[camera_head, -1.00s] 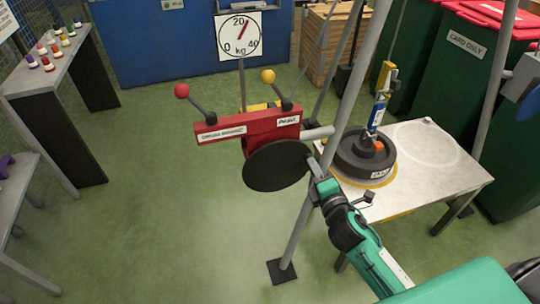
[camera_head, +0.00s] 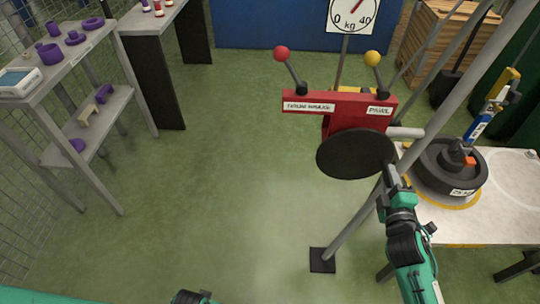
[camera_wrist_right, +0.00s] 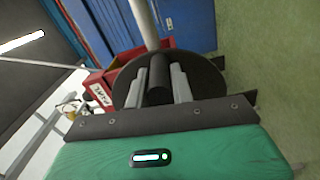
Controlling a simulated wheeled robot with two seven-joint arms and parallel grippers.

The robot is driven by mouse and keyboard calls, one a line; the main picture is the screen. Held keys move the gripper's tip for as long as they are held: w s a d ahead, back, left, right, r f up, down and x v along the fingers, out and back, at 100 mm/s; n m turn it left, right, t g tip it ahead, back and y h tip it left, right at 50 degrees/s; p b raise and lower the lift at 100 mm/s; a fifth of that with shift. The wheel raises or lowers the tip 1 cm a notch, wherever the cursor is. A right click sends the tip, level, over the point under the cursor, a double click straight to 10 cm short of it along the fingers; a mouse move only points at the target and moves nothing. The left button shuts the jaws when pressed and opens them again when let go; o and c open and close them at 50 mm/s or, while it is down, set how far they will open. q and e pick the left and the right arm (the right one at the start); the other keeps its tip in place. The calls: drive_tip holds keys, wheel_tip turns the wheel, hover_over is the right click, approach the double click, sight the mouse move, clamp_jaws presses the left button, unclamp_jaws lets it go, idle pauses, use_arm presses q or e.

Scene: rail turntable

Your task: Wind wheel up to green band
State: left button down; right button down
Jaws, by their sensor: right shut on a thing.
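The black wheel (camera_head: 355,153) sits at the front of a red winch box (camera_head: 360,113) with a lever marked PAWL and a second labelled lever. My right gripper (camera_head: 391,176) is at the wheel's right edge. In the right wrist view its grey fingers (camera_wrist_right: 158,88) close around a black cylindrical handle (camera_wrist_right: 158,78) in front of the wheel (camera_wrist_right: 205,80). The round kg dial (camera_head: 353,14) is cut off at the top; its red needle leans up and right. I cannot make out a green band. My left gripper is not visible.
A grey frame leg (camera_head: 352,225) stands beside my right arm. Shelves (camera_head: 95,110) with purple items are at left. The green floor between is clear.

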drive_tip(key=shift+s+a+f+m, duration=0.1)
drive_tip(key=shift+f+m, duration=0.2)
drive_tip(key=shift+f, duration=0.3)
drive_tip(key=shift+a+f+m+b, duration=0.25)
drive_tip(key=shift+f+m+b, duration=0.1)
drive_tip(key=shift+f+m, duration=0.55)
drive_tip(key=shift+a+f+m, duration=0.2)
drive_tip(key=shift+f+m, duration=0.05)
drive_tip(key=shift+m, duration=0.55)
drive_tip(key=shift+f, duration=0.1)
drive_tip(key=shift+a+f+m, duration=0.3)
drive_tip(key=shift+f+m, duration=0.1)
drive_tip(key=shift+m, duration=0.3)
drive_tip(key=shift+a+f+m, duration=0.5)
drive_tip(key=shift+f+m, duration=0.15)
drive_tip(key=shift+m, duration=0.45)
